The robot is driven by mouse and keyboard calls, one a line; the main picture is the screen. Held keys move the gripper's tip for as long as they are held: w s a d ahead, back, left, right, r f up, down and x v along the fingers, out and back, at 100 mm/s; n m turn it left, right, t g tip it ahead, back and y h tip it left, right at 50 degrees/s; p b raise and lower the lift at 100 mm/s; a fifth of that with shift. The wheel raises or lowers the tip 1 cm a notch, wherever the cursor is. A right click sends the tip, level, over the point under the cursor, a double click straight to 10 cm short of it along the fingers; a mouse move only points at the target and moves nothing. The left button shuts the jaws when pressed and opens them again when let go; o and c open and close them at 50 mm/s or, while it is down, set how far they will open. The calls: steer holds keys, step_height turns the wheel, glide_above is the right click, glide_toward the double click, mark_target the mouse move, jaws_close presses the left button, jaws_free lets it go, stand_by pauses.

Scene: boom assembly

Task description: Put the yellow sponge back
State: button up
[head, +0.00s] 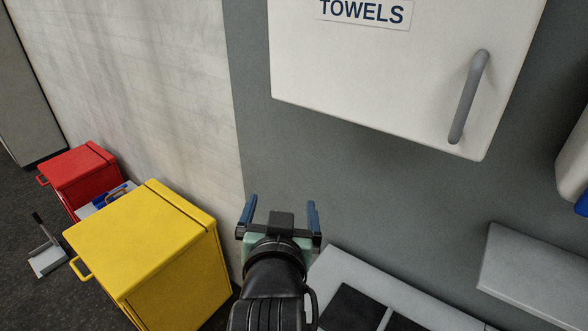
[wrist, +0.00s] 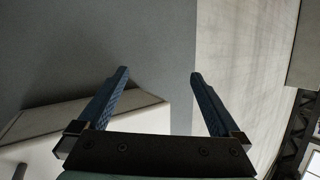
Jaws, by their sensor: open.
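I see no yellow sponge in either view. My gripper (head: 281,204) is open, its two blue fingers spread apart with nothing between them. In the head view it shows below the white towels cabinet, in front of the grey wall. In the wrist view my gripper (wrist: 157,77) also shows empty, with the grey wall and a pale wall strip beyond the fingers. The closed white cabinet (head: 385,80) is labelled TOWELS and has a grey handle (head: 468,97); its inside is hidden.
A yellow bin (head: 140,240) and a red bin (head: 78,170) stand on the dark floor at left, near a dustpan (head: 47,258). A light counter with dark recesses (head: 352,310) lies at bottom right. A grey shelf (head: 535,270) projects at right. A blue item (head: 582,204) is cut off.

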step_height(320, 180, up, 19)
steer(key=s+t, duration=0.2)
steer(key=t, duration=0.4)
steer(key=s+d+r+t, duration=0.1)
steer(key=s+r+t, duration=0.2)
steer(key=s+r, duration=0.3)
steer(key=s+d+r+n+t, duration=0.1)
steer(key=s+r+t, duration=0.2)
steer(key=r, duration=0.9)
steer(key=s, duration=0.3)
steer(key=shift+s+n+t, duration=0.15)
steer(key=shift+n+t, duration=0.15)
steer(key=shift+t, duration=0.1)
step_height(320, 180, down, 6)
steer(key=b, duration=0.5)
steer(key=shift+r+b, duration=0.15)
steer(key=shift+b, duration=0.2)
